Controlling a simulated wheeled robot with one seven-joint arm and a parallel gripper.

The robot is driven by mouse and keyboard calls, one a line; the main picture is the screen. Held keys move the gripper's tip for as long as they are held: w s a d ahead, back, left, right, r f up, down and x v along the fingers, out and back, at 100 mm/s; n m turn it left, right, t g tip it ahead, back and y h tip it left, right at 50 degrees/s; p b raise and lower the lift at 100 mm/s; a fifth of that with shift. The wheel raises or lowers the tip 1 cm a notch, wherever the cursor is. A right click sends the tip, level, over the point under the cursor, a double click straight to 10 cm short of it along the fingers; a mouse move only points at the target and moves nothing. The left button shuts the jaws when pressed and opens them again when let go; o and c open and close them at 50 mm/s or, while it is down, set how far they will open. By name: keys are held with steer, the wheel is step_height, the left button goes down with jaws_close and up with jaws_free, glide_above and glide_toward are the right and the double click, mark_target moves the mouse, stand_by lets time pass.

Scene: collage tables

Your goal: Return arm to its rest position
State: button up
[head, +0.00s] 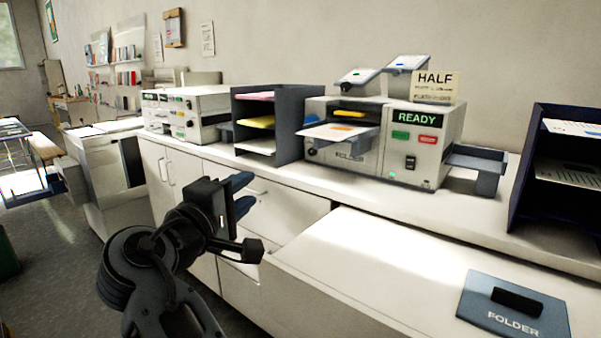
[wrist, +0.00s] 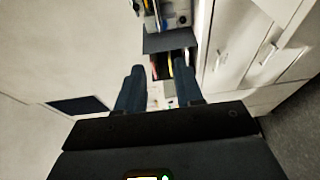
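My arm (head: 150,280) rises from the bottom left of the head view, bent, in front of the white cabinets. My gripper (head: 243,193) has dark blue fingers and is held in the air before the drawer fronts, apart from the counter. In the wrist view, the two fingers of my gripper (wrist: 160,90) stand apart with nothing between them. The dark paper sorter (wrist: 168,42) shows beyond them.
A white counter (head: 400,225) runs along the wall. It bears a machine reading READY (head: 385,140), a paper sorter (head: 266,115) and another machine (head: 187,108). A blue folder plate (head: 515,305) with a black handle lies on a nearer white surface (head: 370,265). Floor shows at left.

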steer(key=s+d+f+g+y, duration=0.1)
steer(key=s+d+f+y, duration=0.35)
steer(key=f, duration=0.75)
steer(key=s+d+f+g+y, duration=0.1)
steer(key=s+d+f, duration=0.5)
steer(key=f, duration=0.7)
steer(key=s+d+f+m+g+y, duration=0.1)
steer(key=s+d+f, duration=0.5)
steer(key=s+d, duration=0.1)
steer(key=s+d+m+y, duration=0.1)
steer(key=s+d+m, duration=0.25)
steer(key=s, duration=0.55)
steer(key=s+d+m+y, duration=0.1)
steer(key=s+d+m, duration=0.1)
steer(key=s+d, duration=0.5)
steer(key=s+d+r+m+h, duration=0.1)
steer(key=s+r+m, duration=0.2)
steer(key=s+r, duration=0.2)
steer(key=s+d+r+m+t+h, duration=0.1)
steer(key=s+r+m, duration=0.3)
steer(key=s, duration=0.8)
step_height(320, 180, up, 3)
steer(key=shift+d+f, duration=0.2)
steer(key=shift+d, duration=0.45)
